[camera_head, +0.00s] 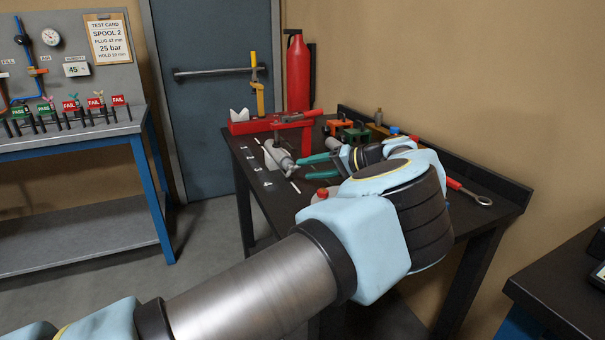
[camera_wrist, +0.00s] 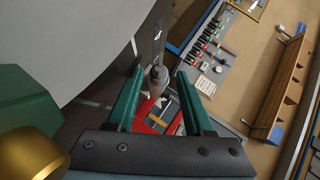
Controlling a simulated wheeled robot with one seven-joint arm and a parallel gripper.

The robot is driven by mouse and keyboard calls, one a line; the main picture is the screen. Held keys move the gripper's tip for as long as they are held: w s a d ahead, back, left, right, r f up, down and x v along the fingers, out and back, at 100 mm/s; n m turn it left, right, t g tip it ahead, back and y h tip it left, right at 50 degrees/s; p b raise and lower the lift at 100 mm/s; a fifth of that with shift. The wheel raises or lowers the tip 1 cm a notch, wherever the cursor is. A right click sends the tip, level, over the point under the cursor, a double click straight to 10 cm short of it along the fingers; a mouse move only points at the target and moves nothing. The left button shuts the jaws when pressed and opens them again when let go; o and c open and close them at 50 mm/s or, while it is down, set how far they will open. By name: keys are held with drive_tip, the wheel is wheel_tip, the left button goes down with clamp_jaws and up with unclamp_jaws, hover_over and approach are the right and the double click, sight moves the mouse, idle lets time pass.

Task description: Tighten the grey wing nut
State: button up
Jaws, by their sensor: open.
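A grey metal cylindrical fitting (camera_head: 279,156) lies on the dark workbench, just left of my fingertips in the head view. My gripper (camera_head: 302,169) has teal fingers that are spread apart, pointing left at the fitting's near end. In the wrist view my gripper (camera_wrist: 159,74) is open, with a small grey rounded part (camera_wrist: 157,77) between the fingertips and a visible space on both sides. I cannot make out wings on it, so I cannot tell for sure that it is the grey wing nut. My arm hides part of the bench.
A red vise-like fixture (camera_head: 270,122) stands behind the fitting on the workbench (camera_head: 262,196). Orange and green clamps (camera_head: 346,131) stand at the back. A wrench with a red handle (camera_head: 467,191) lies right of my arm. A test panel (camera_head: 70,66) stands at the left.

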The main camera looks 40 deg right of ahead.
drive_tip(key=b+v, duration=0.1)
drive_tip(key=v, duration=0.6)
drive_tip(key=shift+s+d+r+b, duration=0.1)
drive_tip(key=shift+s+d+b, duration=0.05)
drive_tip(key=shift+s+b, duration=0.15)
